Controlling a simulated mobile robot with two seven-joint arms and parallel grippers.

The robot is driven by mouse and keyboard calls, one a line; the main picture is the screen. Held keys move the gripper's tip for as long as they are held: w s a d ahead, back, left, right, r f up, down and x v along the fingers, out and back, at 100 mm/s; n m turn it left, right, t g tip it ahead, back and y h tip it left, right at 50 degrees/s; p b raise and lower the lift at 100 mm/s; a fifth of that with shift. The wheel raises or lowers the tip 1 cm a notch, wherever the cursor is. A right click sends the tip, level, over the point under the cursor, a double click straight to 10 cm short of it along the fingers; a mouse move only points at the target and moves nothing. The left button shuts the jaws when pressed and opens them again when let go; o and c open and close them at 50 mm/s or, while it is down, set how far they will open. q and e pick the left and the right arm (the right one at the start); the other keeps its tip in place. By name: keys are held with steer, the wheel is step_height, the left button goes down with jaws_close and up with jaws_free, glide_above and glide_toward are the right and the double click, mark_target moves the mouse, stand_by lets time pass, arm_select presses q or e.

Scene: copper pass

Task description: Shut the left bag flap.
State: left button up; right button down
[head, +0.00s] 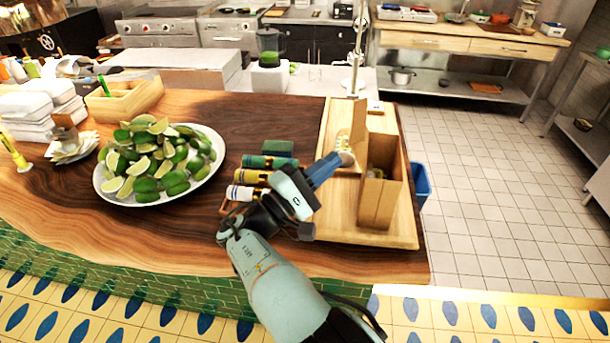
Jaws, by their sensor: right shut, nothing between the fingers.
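A brown paper bag (377,205) stands upright on a wooden board near the right end of the counter. Its top is open and its dark inside shows. A tan flap (359,122) stands up at the bag's far left side. My right gripper (343,160) reaches in from below, just left of the bag, with its blue fingers pointing at the flap's lower part. It is shut and holds nothing. I cannot tell whether its tips touch the bag. My left gripper is not in view.
The wooden board (335,230) has bare space in front of the bag. Several bottles (262,176) lie left of my gripper. A white plate (208,181) of limes stands further left. A blue bin (421,185) is beyond the counter's right edge.

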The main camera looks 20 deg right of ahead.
steer(key=shift+s+d+r, duration=0.45)
steer(key=shift+s+d, duration=0.1)
steer(key=shift+d, duration=0.2)
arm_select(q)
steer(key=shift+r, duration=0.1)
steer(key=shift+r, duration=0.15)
arm_select(e)
steer(key=shift+w+r, duration=0.1)
steer(key=shift+w, duration=0.05)
steer(key=shift+p, duration=0.3)
steer(key=shift+s+d+r+m+g, duration=0.1)
steer(key=shift+s+r+m+g, duration=0.05)
steer(key=shift+s+m+g, duration=0.2)
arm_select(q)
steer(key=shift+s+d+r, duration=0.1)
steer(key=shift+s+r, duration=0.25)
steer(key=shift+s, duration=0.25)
arm_select(e)
steer(key=shift+w, duration=0.15)
